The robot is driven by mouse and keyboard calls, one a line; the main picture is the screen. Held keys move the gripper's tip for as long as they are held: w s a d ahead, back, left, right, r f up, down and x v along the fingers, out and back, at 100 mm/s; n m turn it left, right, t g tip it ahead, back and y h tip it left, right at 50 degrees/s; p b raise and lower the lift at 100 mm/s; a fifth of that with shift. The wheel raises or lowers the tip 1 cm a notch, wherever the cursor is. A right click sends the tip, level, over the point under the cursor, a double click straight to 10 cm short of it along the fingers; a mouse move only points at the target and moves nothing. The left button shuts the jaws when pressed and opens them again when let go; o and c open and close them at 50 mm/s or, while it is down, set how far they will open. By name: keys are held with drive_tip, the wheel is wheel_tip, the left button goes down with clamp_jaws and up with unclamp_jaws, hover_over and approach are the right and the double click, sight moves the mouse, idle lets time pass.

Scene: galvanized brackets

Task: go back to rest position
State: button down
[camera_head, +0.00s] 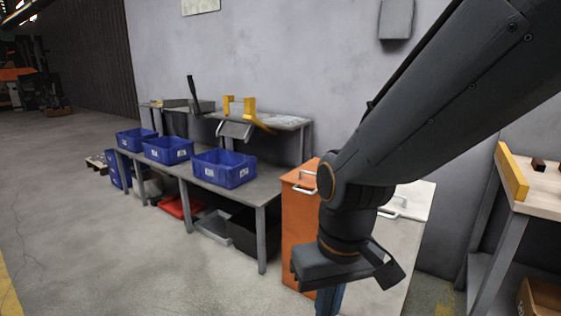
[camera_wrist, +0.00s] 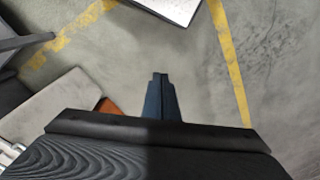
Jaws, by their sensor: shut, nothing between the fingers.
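My gripper (camera_wrist: 159,80) shows in the wrist view as two dark fingers that meet, with nothing between them. It points down over bare concrete floor. In the head view my arm reaches in from the upper right, and the blue-grey fingers (camera_head: 329,300) hang at the bottom edge, their tips cut off by the frame. My wrist hides part of the orange cabinet (camera_head: 298,205) behind it. No galvanized bracket can be made out in either view.
A grey table (camera_head: 262,192) holds blue bins, one of them nearest (camera_head: 224,169), with a red tray (camera_head: 181,206) below. A wooden-topped bench (camera_head: 543,192) stands at right. Yellow floor lines (camera_wrist: 228,60) cross the wrist view. The floor at left (camera_head: 70,190) is clear.

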drive_tip(key=s+d+r+m+p, duration=0.2)
drive_tip(key=d+r+m+p, duration=0.1)
drive_tip(key=d+r+p, duration=0.9)
drive_tip(key=shift+s+r+h+p, duration=0.3)
drive_tip(key=shift+r+p, duration=1.2)
drive_tip(key=shift+p, duration=1.7)
drive_tip(key=shift+w, duration=0.1)
